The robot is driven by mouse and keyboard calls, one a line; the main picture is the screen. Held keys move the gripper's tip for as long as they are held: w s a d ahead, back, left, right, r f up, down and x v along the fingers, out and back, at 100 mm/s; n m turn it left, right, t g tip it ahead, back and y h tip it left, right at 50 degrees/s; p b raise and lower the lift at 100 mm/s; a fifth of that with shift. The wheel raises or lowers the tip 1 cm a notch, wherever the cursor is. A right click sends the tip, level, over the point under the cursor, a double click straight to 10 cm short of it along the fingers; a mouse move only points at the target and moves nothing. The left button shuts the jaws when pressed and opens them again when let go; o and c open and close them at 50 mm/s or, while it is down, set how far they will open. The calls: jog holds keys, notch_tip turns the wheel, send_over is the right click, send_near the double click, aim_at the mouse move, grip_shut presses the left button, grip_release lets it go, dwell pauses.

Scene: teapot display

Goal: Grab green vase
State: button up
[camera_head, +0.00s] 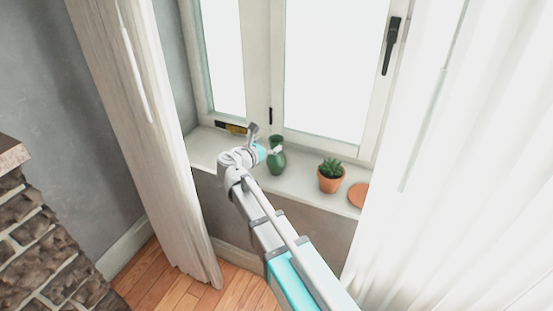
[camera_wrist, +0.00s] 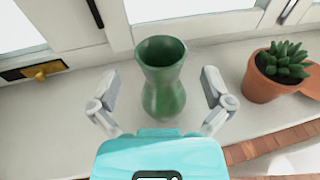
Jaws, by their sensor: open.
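The green vase (camera_head: 277,157) stands upright on the white window sill, just right of my gripper in the head view. In the wrist view the vase (camera_wrist: 163,78) is in the middle, with its open mouth facing up. My gripper (camera_wrist: 160,92) is open, with one finger on each side of the vase and a visible gap to it on both sides. In the head view my gripper (camera_head: 265,142) reaches over the sill; its fingers are small there.
A potted succulent (camera_wrist: 275,72) stands on the sill to the right, with a terracotta dish (camera_head: 358,195) beyond it. A black and yellow object (camera_wrist: 38,72) lies at the left by the window frame. Curtains (camera_head: 145,130) hang on both sides. The window is close behind the vase.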

aim_at(274, 141)
jog(key=shift+b+x, duration=0.35)
jog(key=shift+x, duration=1.8)
jog(key=shift+s+f, duration=0.1)
jog(key=shift+c, duration=0.3)
jog(key=c, duration=1.2)
jog(key=shift+o, duration=0.2)
